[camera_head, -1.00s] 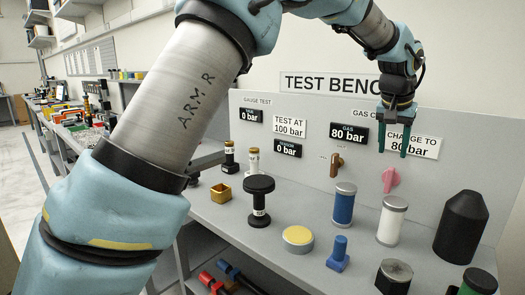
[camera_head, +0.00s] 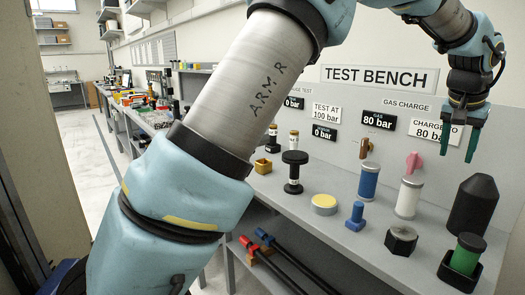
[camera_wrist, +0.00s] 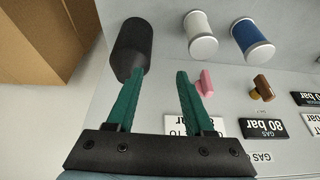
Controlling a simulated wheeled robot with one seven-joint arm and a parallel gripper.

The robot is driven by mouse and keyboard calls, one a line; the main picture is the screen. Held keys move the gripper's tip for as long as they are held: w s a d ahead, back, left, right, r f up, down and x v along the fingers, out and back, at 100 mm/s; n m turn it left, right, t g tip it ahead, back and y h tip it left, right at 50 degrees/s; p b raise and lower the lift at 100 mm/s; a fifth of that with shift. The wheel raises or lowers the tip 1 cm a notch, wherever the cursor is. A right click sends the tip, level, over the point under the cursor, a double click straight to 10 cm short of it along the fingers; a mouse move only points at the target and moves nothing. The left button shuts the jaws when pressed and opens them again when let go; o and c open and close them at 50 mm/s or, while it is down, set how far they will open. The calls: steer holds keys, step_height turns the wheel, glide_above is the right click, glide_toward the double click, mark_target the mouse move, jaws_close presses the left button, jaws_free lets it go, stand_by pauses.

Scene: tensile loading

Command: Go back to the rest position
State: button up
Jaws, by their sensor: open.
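My gripper (camera_head: 462,140) is open and empty. In the head view it hangs with its green fingers pointing down, in front of the bench's back panel and above the right part of the bench. In the wrist view the two green fingers (camera_wrist: 158,95) are spread apart with nothing between them. A pink handle (camera_head: 413,162) on the panel stands left of the gripper in the head view; it also shows just right of the fingers in the wrist view (camera_wrist: 205,82). A black cylinder with a tapered top (camera_head: 473,207) stands below the gripper.
The test bench (camera_head: 330,225) holds a white cylinder (camera_head: 408,197), a blue cylinder (camera_head: 369,182), a yellow-topped disc (camera_head: 324,204), a black spool-shaped piece (camera_head: 294,172), a hex nut (camera_head: 401,239) and a green cylinder (camera_head: 467,253). A brown handle (camera_head: 365,148) is on the panel. Red and blue-ended bars lie below.

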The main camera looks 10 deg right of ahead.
steer(key=w+a+f+n+y, duration=0.15)
steer(key=w+a, duration=0.25)
steer(key=a, duration=0.6)
steer(key=w+a+f+n, duration=0.1)
steer(key=w+a+f, duration=0.25)
steer(key=a, duration=0.55)
steer(key=w+a+f+n+y, duration=0.15)
steer(key=w+a, duration=0.35)
steer(key=a, duration=0.5)
steer(key=s+a+f+n, duration=0.2)
steer(key=s+a, duration=0.1)
steer(key=a, duration=0.6)
steer(key=s+a+f+n, duration=0.2)
steer(key=s+a+f, duration=0.1)
steer(key=a, duration=0.6)
steer(key=s+a+f+n+g, duration=0.1)
steer(key=s+a, duration=0.4)
steer(key=a, duration=0.5)
step_height(320, 180, down, 2)
steer(key=shift+s+f+n, duration=0.1)
steer(key=shift+s+n, duration=0.05)
steer(key=shift+n, duration=0.45)
